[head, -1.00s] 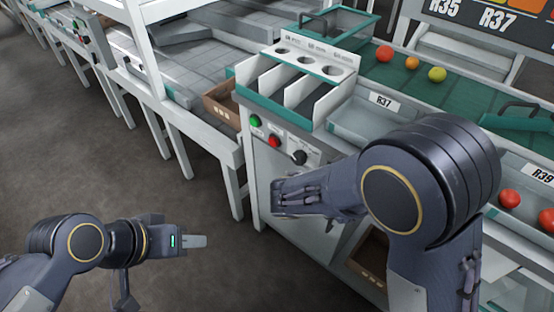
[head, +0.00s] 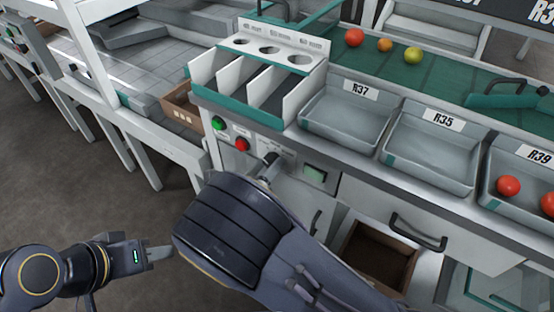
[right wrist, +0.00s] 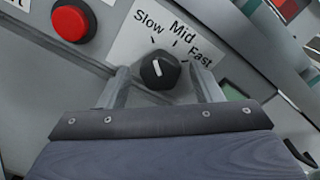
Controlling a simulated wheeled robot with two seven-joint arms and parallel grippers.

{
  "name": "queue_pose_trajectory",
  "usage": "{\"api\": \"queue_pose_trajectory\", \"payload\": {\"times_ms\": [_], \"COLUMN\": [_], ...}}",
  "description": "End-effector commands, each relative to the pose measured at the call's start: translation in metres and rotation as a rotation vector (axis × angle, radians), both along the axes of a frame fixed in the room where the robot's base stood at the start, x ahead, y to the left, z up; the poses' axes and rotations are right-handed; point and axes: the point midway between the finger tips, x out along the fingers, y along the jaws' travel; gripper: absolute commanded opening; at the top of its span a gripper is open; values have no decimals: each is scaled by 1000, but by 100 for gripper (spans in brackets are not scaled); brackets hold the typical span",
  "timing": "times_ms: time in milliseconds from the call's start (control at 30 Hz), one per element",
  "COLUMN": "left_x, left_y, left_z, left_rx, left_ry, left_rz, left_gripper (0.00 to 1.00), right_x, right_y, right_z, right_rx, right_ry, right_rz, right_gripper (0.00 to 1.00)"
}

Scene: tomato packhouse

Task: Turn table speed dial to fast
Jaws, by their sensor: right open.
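The speed dial (right wrist: 160,70) is a black knob on a pale plate marked Slow, Mid and Fast in the right wrist view. Its white mark points up, nearest the Slow side. My right gripper (right wrist: 159,76) is open, with one finger on each side of the dial. I cannot tell whether the fingers touch it. In the head view the dial (head: 270,158) shows as a small dark shape on the panel, at the far end of my right arm, which hides most of that gripper. My left gripper (head: 158,256) is low at the left, away from the panel; its jaw opening is unclear.
A red button (right wrist: 73,20) sits left of the dial, with a green button (head: 218,123) further left. A green-lit switch (head: 315,174) is to the right. A white sorting rack (head: 262,75) and grey trays (head: 347,122) stand above the panel. An open drawer (head: 400,245) lies below right.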

Motion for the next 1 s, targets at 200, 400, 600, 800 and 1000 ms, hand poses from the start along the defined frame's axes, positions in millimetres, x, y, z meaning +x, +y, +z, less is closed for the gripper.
{"api": "queue_pose_trajectory", "payload": {"times_ms": [200, 400, 600, 800, 1000], "left_x": [0, 0, 0, 0, 0], "left_y": [0, 0, 0, 0, 0], "left_z": [-2, -2, -2, -2, -4], "left_rx": [0, 0, 0, 0, 0], "left_ry": [0, 0, 0, 0, 0], "left_rz": [0, 0, 0, 0, 0], "left_gripper": [36, 36, 36, 36, 36], "right_x": [2, 1, 1, 1, 1], "right_y": [1, 1, 1, 1, 1], "right_z": [0, 0, 0, 0, -1], "right_rx": [1, 1, 2, 6, 45], "right_ry": [0, 0, 1, -2, -30], "right_rz": [3, 3, 2, 2, 2], "right_gripper": [59, 47, 21, 14, 14]}}
